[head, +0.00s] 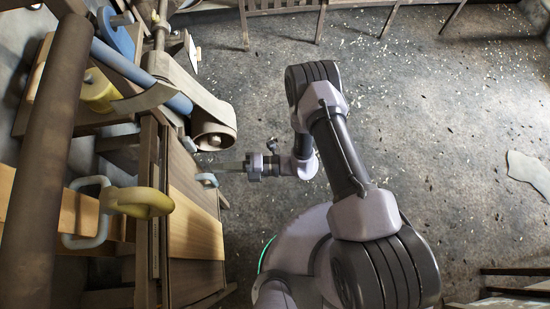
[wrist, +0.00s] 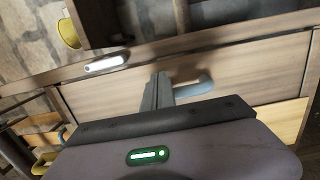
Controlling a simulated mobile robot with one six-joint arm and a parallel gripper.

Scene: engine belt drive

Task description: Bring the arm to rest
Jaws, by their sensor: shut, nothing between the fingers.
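My arm stretches from the base at the bottom of the head view, up over the floor, then bends back toward the bench on the left. My gripper (head: 222,167) points left at the bench front and is shut and empty. In the wrist view, my gripper (wrist: 158,91) shows as narrow dark grey fingers, close together. A blue-grey handle (wrist: 194,87) on a wooden drawer front (wrist: 240,72) appears just right of the fingertips. The same handle (head: 207,179) is close to the fingertips in the head view; whether they touch is unclear.
The wooden bench (head: 195,215) fills the left side, with a belt and pulley (head: 212,136) overhanging its edge above my gripper. A yellow knob (head: 140,202) is nearer. The floor (head: 440,130) to the right is mostly open, with scattered debris. Wooden furniture (head: 285,8) stands at the top.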

